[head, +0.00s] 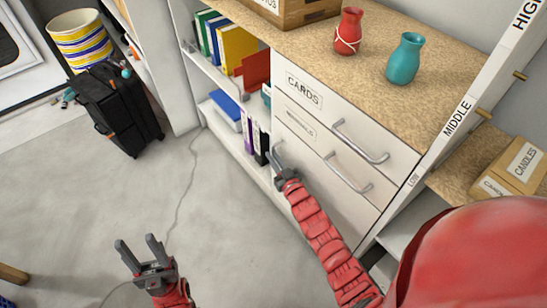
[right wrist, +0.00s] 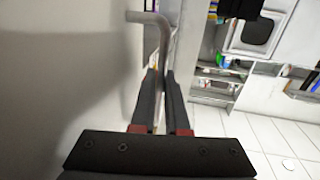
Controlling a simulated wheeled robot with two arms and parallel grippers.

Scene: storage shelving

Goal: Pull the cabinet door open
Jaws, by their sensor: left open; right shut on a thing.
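The white cabinet door (head: 325,187) is below two drawers, mostly behind my right arm. I cannot tell whether it stands slightly ajar. Its grey metal handle (head: 276,155) is at the door's left side. My right gripper (head: 281,174) is shut on the handle. In the right wrist view the bent handle (right wrist: 150,18) runs down between the fingers of my right gripper (right wrist: 160,75), beside a pale panel. My left gripper (head: 139,245) is open and empty, low over the floor to the left, away from the cabinet.
The drawer marked CARDS (head: 350,115) and the drawer below it (head: 320,142) have bar handles. A red vase (head: 348,33) and a teal vase (head: 405,60) stand on top. Shelves with binders (head: 238,46) are to the left. A black suitcase (head: 118,108) stands farther left. The floor between is clear.

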